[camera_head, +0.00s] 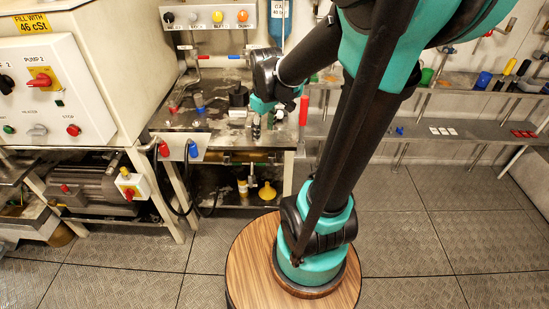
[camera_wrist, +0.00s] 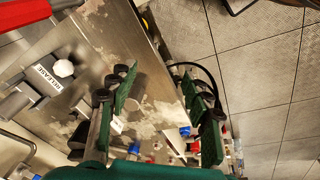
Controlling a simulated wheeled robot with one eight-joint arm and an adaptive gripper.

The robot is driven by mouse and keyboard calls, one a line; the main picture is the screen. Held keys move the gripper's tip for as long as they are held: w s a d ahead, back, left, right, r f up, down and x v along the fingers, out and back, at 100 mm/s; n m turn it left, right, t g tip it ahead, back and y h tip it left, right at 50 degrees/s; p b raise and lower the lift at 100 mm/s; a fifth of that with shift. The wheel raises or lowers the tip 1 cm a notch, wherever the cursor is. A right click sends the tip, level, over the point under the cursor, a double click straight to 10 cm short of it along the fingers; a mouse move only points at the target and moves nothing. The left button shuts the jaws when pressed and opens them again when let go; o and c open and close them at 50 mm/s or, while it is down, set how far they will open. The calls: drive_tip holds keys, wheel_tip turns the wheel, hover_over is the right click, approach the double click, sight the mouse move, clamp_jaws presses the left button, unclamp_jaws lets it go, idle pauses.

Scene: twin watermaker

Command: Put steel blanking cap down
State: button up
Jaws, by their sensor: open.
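My gripper (camera_head: 262,123) is over the right part of the metal workbench (camera_head: 215,138) in the head view. In the wrist view my gripper (camera_wrist: 160,105) has its two green-padded fingers spread wide, with nothing held between them. Worn, pale-smudged bench top (camera_wrist: 158,85) shows in the gap. I cannot pick out the steel blanking cap for certain in either view; it may be too small or hidden behind my fingers. I cannot tell whether the fingertips touch the bench.
A grey fixture (camera_wrist: 40,80) marked RELEASE, with a white knob, stands left of my fingers in the wrist view. Small red and blue fittings (camera_head: 198,105) lie farther left. Floor (camera_head: 420,230) right of me is clear.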

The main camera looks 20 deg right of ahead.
drive_tip(key=s+d+f+m+t, duration=0.1)
drive_tip(key=s+f+m+t, duration=0.1)
drive_tip(key=s+f+m, duration=0.5)
drive_tip(key=s, duration=0.4)
